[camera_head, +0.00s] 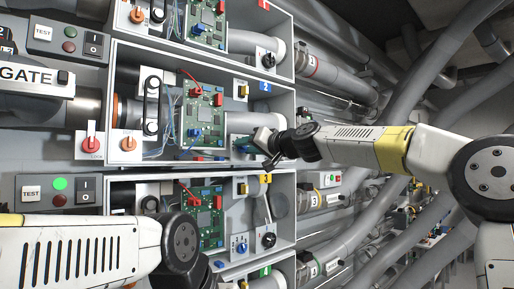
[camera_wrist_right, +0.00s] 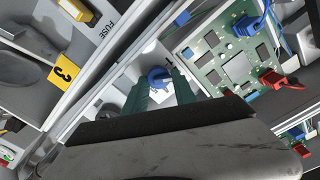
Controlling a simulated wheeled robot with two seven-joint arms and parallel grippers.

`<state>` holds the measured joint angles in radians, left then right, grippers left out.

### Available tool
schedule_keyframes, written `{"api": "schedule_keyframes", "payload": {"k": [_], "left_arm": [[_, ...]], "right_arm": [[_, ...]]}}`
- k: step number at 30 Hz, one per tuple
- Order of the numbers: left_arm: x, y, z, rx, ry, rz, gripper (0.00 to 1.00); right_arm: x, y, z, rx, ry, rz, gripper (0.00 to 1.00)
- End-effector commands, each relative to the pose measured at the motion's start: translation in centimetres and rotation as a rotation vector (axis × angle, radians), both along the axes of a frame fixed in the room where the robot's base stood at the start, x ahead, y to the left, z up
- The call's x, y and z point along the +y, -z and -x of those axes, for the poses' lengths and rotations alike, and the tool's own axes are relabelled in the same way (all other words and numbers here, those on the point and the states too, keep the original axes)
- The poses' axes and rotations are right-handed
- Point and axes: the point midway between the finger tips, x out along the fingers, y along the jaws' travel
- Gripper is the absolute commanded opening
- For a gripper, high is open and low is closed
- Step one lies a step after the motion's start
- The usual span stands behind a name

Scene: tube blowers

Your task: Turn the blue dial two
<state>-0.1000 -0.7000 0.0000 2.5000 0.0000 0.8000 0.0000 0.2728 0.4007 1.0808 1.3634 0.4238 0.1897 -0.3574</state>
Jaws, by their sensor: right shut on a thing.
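The blue dial (camera_wrist_right: 158,77) sits on a pale panel in the right wrist view, beside a green circuit board (camera_wrist_right: 235,60). My right gripper (camera_wrist_right: 160,84) has its two green fingers on either side of the dial and is shut on it. In the head view my right gripper (camera_head: 262,141) reaches from the right into the middle open box, whose blue label 2 (camera_head: 265,87) shows above. The gripper hides the dial there. My left arm (camera_head: 80,250) enters at the lower left; its gripper does not show.
Similar boxes stand above and below, with black dials (camera_head: 268,60) and circuit boards (camera_head: 205,112). Red lock switches (camera_head: 91,145) and a test panel with a lit green light (camera_head: 60,184) are at left. Grey pipes (camera_head: 410,90) fill the right side.

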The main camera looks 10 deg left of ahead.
Motion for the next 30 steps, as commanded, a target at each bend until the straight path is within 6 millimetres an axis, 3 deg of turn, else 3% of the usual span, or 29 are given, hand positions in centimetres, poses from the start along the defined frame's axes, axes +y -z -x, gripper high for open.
{"api": "schedule_keyframes", "payload": {"k": [1, 2, 4, 17, 30], "left_arm": [[0.0, 0.0, 0.0, 0.0, 0.0, 0.0, 0.36], [0.0, 0.0, 0.0, 0.0, 0.0, 0.0, 0.36], [0.0, 0.0, 0.0, 0.0, 0.0, 0.0, 0.36], [0.0, 0.0, 0.0, 0.0, 0.0, 0.0, 0.36], [0.0, 0.0, 0.0, 0.0, 0.0, 0.0, 0.36]], "right_arm": [[-0.3, 0.2, -0.3, 0.001, 0.006, 0.001, 0.0], [-0.3, 0.2, -0.3, 0.001, 0.006, 0.001, 0.38], [-0.3, 0.2, -0.3, 0.001, 0.006, 0.002, 0.52], [-0.4, 0.1, 0.1, 0.0, 0.003, 0.0, 0.52], [-4.0, 0.1, 2.5, 0.001, 0.007, 0.001, 0.52]]}}
